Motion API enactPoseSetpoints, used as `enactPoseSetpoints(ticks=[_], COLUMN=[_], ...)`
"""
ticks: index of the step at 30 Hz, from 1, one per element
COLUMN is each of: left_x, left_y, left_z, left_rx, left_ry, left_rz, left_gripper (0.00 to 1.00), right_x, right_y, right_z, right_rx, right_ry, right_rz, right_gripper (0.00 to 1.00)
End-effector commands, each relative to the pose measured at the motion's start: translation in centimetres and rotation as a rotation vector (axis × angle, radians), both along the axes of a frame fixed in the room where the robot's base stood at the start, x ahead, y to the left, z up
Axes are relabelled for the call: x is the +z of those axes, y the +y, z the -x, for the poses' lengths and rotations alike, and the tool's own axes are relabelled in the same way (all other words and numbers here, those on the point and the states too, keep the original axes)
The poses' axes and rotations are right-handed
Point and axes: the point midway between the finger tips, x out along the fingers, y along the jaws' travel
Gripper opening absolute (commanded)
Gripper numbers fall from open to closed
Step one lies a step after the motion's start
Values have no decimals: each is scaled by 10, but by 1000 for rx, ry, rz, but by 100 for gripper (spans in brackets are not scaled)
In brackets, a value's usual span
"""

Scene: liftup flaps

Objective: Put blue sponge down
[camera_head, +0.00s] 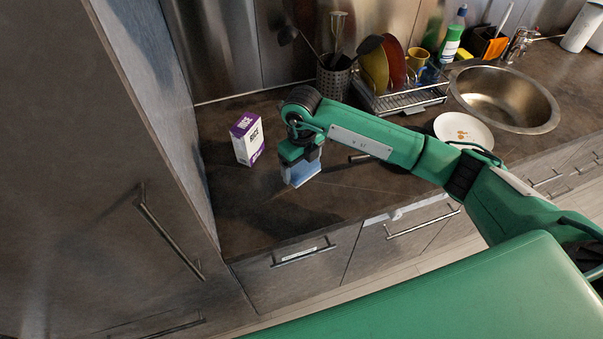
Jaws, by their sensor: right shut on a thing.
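The blue sponge (301,174) is at the end of my right arm, over the brown counter, to the right of a white and purple box. My right gripper (300,158) points down and is shut on the sponge; the fingers are small and partly hidden by the wrist. The sponge's lower edge is at or just above the counter (300,212); I cannot tell whether it touches. My left gripper is not in view.
The white and purple box (247,139) stands close on the left. Behind are a utensil holder (333,80) and a dish rack (400,98). A white plate (463,131) and the sink (505,98) are to the right. The counter in front is clear.

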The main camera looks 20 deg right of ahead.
Motion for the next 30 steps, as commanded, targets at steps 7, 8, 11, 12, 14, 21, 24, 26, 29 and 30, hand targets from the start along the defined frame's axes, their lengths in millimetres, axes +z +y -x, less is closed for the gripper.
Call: enactPoseSetpoints(ticks=[7,8,11,12,14,21,24,26,29,30], left_x=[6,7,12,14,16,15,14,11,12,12], left_y=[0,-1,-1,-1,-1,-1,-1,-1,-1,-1], left_z=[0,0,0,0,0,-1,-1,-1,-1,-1], left_rx=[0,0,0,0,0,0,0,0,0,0], left_ry=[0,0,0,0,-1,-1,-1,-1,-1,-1], left_rz=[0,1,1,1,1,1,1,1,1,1], left_gripper=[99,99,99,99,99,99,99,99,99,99], right_x=[-20,-23,-37,-43,-52,-59,-60,-63,-61,-61], right_y=[0,0,0,0,1,0,0,0,0,0], right_z=[0,0,1,1,0,0,0,0,0,0], right_rx=[0,0,-2,-1,0,0,0,0,0,0], right_ry=[0,1,3,4,3,-1,-1,-1,-1,-1], right_rz=[-1,0,0,0,-1,0,0,0,0,0], right_gripper=[63,63,63,63,63,63,63,63,95,100])
